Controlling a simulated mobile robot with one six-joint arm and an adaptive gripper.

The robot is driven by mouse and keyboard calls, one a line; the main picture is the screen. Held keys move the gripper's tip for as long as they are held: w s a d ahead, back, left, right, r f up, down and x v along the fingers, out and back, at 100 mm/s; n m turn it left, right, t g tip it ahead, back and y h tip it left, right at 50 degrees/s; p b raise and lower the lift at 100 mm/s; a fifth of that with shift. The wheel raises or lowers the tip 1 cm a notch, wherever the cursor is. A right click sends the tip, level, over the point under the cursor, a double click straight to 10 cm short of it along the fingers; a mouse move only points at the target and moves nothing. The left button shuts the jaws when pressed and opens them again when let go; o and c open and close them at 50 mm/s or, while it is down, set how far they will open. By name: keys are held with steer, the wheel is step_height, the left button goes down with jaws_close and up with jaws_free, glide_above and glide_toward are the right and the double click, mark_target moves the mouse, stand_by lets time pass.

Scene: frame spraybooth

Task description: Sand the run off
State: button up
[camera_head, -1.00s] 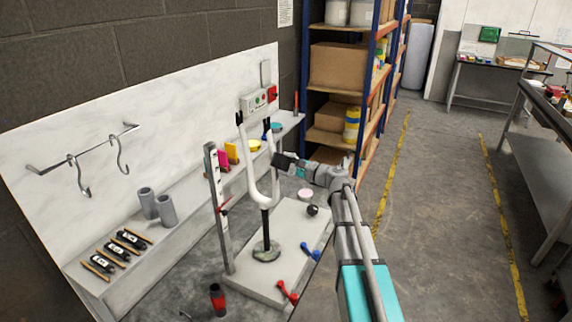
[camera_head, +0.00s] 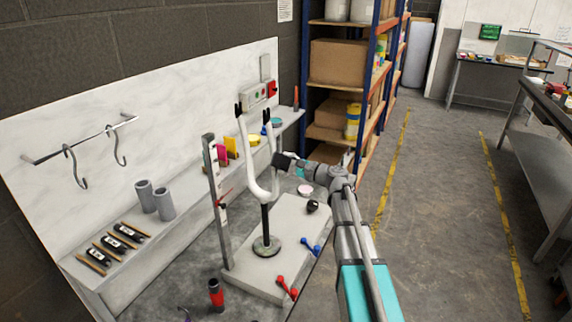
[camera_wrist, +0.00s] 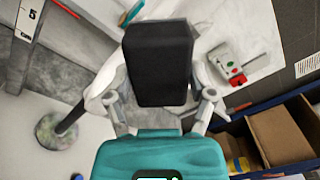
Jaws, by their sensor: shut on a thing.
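A white fork (camera_head: 262,187) stands upright, prongs up, on a stand with a black post (camera_head: 265,225) and a round base (camera_head: 266,247). My gripper (camera_head: 296,164) is to the right of the fork's right prong. It is shut on a black block (camera_head: 283,160), which also shows between the fingers in the wrist view (camera_wrist: 158,62). The block is close to the right prong; I cannot tell whether it touches. In the wrist view the white fork (camera_wrist: 103,85) is partly hidden behind the block and fingers. No run in the paint can be made out.
An upright scale (camera_head: 217,205) stands left of the fork. The grey slab (camera_head: 245,280) carries red and blue small tools (camera_head: 287,287). A wall shelf (camera_head: 185,215) holds two grey cylinders (camera_head: 154,200) and sanding items.

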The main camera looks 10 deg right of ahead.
mark_target(277, 182)
steer(key=shift+f+b, duration=0.6)
steer(key=shift+f, duration=0.2)
steer(key=shift+f, duration=0.1)
steer(key=shift+f+b, duration=1.75)
steer(key=shift+b, duration=0.05)
steer(key=shift+f+b, duration=1.75)
steer(key=shift+b, duration=0.05)
steer(key=shift+s+d, duration=0.1)
steer(key=shift+v, duration=2.85)
